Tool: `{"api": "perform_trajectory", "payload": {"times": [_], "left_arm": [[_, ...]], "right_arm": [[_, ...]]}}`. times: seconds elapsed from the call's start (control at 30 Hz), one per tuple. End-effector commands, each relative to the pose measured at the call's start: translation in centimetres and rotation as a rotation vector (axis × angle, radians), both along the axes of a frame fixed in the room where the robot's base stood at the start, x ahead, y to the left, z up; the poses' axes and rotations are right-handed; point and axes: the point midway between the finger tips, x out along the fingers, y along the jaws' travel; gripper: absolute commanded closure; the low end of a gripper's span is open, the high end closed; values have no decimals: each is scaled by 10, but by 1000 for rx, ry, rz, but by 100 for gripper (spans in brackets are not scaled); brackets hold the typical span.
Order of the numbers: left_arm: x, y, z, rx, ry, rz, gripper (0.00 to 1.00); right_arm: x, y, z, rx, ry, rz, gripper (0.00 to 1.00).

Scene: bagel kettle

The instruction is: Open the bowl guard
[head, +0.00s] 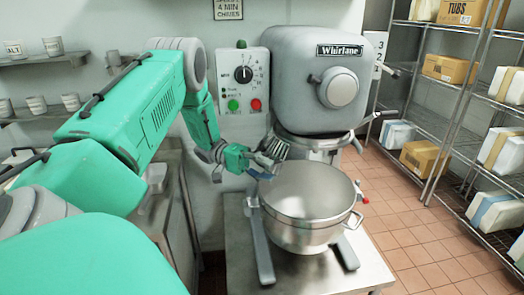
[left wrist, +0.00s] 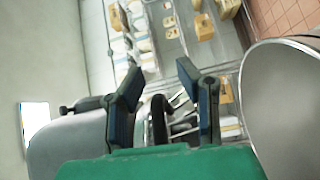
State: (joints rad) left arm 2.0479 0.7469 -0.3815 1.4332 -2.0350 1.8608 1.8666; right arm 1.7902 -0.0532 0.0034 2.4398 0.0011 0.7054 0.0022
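The grey mixer (head: 325,85) stands against the wall, with a steel bowl (head: 308,190) below its head. A wire bowl guard (head: 273,147) shows in part under the mixer head, at the bowl's back left rim. My left gripper (head: 264,161) is close beside the guard, over the bowl's left rim; I cannot tell whether they touch. In the left wrist view my left gripper (left wrist: 160,76) has its two fingers well apart. Thin bars and a dark rounded part show beyond and between them. The bowl (left wrist: 285,105) is at the right there. My right gripper is not in view.
A control panel (head: 242,80) with a dial and green and red buttons is left of the mixer head. The bowl stands over a steel table (head: 340,277). Wire shelves (head: 455,110) with boxes line the right side. Tiled floor (head: 405,225) is open between.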

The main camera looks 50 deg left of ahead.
Motion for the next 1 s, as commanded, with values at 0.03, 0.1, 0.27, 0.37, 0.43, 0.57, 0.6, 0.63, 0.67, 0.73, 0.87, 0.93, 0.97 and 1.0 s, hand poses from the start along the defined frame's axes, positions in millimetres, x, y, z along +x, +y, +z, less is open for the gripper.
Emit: {"api": "perform_trajectory", "payload": {"times": [0.03, 0.1, 0.27, 0.37, 0.43, 0.57, 0.6, 0.63, 0.67, 0.73, 0.87, 0.93, 0.97, 1.0], "left_arm": [[10, -1, 10, -7, -35, -4, 70], [4, -1, 4, -2, -14, -3, 70], [2, 9, 1, -5, -14, -2, 70], [-1, 16, 0, -6, -12, -1, 70], [-3, 20, -1, -4, -11, -1, 70], [-6, 26, 0, -1, -10, -2, 70], [-7, 28, 0, 0, -9, -2, 70], [-8, 30, 0, -1, -9, -1, 70], [-8, 32, 0, 0, -8, -1, 70], [-10, 36, 0, 0, -7, 0, 70], [-12, 47, -2, -1, -7, 0, 70], [-14, 54, -3, -3, -7, 0, 70], [-14, 56, -4, -3, -6, 0, 70], [-15, 60, -4, -5, -8, 0, 70]], "right_arm": [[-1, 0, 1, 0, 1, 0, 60], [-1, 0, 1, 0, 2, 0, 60], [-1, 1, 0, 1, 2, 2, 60], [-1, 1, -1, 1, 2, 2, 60], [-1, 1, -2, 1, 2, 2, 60], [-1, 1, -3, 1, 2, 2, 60], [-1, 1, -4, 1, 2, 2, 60], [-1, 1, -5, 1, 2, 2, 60], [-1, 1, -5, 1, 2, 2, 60], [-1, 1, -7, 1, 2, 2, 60], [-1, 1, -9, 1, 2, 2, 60], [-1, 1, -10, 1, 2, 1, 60], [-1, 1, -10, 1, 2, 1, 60], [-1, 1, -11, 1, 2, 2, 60]]}}
